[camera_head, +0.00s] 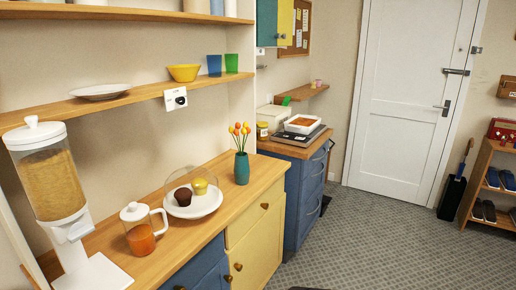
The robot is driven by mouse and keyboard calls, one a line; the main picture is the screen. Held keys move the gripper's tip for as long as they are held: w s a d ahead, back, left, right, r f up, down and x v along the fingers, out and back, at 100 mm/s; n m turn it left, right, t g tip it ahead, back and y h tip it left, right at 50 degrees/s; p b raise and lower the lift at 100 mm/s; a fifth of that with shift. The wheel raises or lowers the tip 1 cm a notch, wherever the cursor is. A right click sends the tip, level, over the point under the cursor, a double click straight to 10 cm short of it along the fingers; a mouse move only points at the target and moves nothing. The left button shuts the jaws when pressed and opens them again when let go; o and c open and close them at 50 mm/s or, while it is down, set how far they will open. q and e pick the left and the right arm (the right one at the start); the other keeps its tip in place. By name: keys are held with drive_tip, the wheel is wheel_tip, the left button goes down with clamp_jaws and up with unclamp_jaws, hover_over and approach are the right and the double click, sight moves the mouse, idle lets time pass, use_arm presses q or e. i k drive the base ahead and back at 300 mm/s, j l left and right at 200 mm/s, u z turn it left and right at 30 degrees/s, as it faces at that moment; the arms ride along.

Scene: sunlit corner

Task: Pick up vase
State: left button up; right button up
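A small teal vase (242,168) stands upright on the wooden counter (258,180), near its far right end. Orange, red and yellow tulips (239,130) stick up out of it. It stands just right of the white plate (196,206) and close to the wall panel behind. Neither of my grippers is in this view.
The plate holds a muffin and a yellow item under a clear dome. A glass jug (139,228) and a cereal dispenser (51,185) stand further left. A shelf (120,98) with a yellow bowl (184,72) hangs above. The floor (375,238) at right is mostly clear.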

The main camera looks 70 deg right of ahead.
sight(242, 170)
drive_tip(key=l+z, duration=0.1)
drive_tip(key=z, duration=1.95)
drive_tip(key=i+l+u, duration=0.1)
drive_tip(key=i, duration=0.35)
drive_tip(key=i+l, duration=0.2)
drive_tip(key=i, duration=0.2)
drive_tip(key=i+l+u, duration=0.15)
drive_tip(key=i, duration=0.3)
